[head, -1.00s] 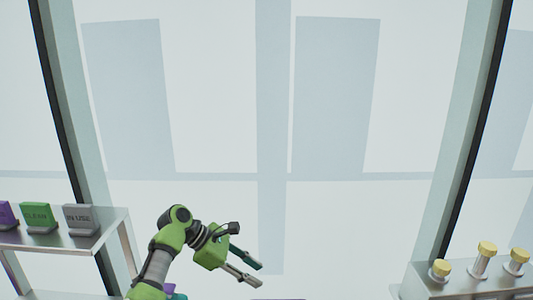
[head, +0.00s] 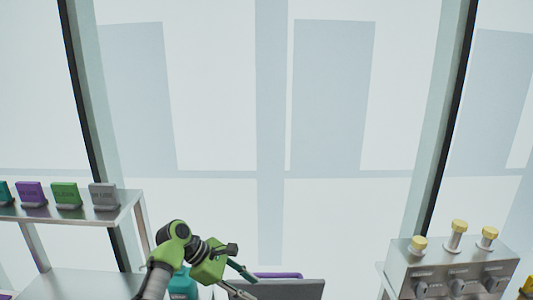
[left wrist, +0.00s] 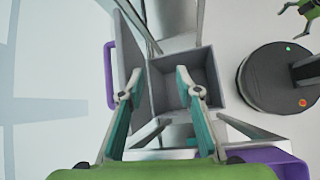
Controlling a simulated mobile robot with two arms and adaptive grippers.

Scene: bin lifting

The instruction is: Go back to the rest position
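My left gripper (head: 243,282) is low in the head view, with its two fingers apart and nothing between them. In the left wrist view its teal and grey fingers (left wrist: 160,88) stand spread in front of an open grey bin (left wrist: 212,82). The bin's raised lid (left wrist: 133,50) has a purple handle (left wrist: 109,75). The lid also shows at the bottom of the head view (head: 290,290). I cannot tell whether the fingers touch the bin. My right gripper (left wrist: 297,22) shows small at the upper right of the left wrist view; its fingers look apart.
A metal shelf (head: 90,214) at the left carries purple, green and grey labelled blocks. A grey box with yellow-topped knobs (head: 440,265) stands at the right. A teal container (head: 184,284) is partly hidden behind my left arm. Pale window panels fill the background.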

